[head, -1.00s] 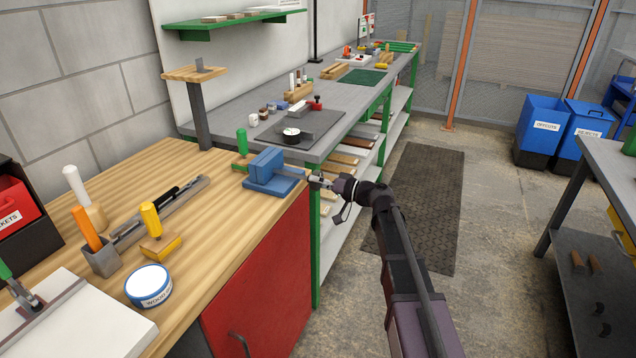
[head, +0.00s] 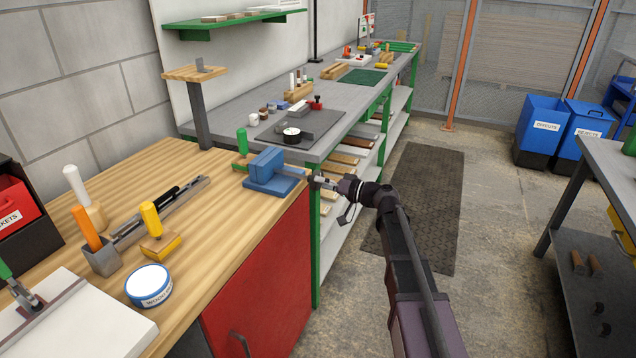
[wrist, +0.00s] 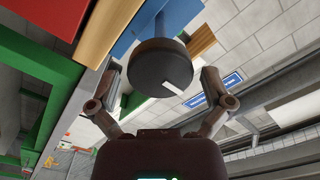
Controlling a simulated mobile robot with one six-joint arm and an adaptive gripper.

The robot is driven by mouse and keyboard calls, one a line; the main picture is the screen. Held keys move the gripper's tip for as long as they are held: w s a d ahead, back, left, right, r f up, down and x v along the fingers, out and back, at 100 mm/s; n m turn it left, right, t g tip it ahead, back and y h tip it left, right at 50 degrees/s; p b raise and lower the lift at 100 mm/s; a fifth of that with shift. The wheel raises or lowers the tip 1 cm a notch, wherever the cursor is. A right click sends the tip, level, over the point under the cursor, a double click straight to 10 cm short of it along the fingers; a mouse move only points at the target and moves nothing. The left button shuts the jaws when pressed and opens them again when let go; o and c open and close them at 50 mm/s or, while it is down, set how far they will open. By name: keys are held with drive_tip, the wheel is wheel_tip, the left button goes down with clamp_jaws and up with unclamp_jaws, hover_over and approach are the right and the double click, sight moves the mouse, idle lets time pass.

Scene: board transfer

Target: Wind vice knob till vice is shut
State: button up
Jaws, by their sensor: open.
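The blue vice (head: 268,174) sits at the right end of the wooden bench. Part of its blue body shows at the top of the wrist view (wrist: 172,16). The dark round knob (wrist: 155,66) with a white mark on its lower right faces the wrist camera. My gripper (head: 318,181) is at the vice's right side, just off the bench edge. In the wrist view its fingers are open, one on each side of the knob, with gaps showing. The size of the jaw opening is hard to tell from the head view.
The wooden bench (head: 180,233) holds a yellow-handled tool, an orange-handled tool and a round tin (head: 149,284) left of the vice. A green-handled tool (head: 242,142) stands close behind the vice. A grey bench (head: 222,112) lies beyond.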

drive_tip(key=v, duration=1)
drive_tip(key=shift+d, duration=0.3)
drive_tip(key=shift+s, duration=0.2)
drive_tip(key=s+f+m+g+h, duration=0.1)
drive_tip(key=s+f+g+h, duration=0.3)
drive_tip(key=s+f+h, duration=0.6)
drive_tip(key=s+d+f+m+g+h, duration=0.2)
drive_tip(key=s+d+f+m+h, duration=0.2)
drive_tip(key=s+d+f+h, duration=0.6)
wheel_tip(320, 180, up, 20)
drive_tip(key=s+d+y+p, duration=0.1)
drive_tip(key=y+p, duration=0.2)
drive_tip(key=p, duration=1.5)
drive_tip(key=shift+s+d+f, duration=0.15)
drive_tip(key=shift+s+d, duration=0.05)
drive_tip(key=shift+d, duration=0.1)
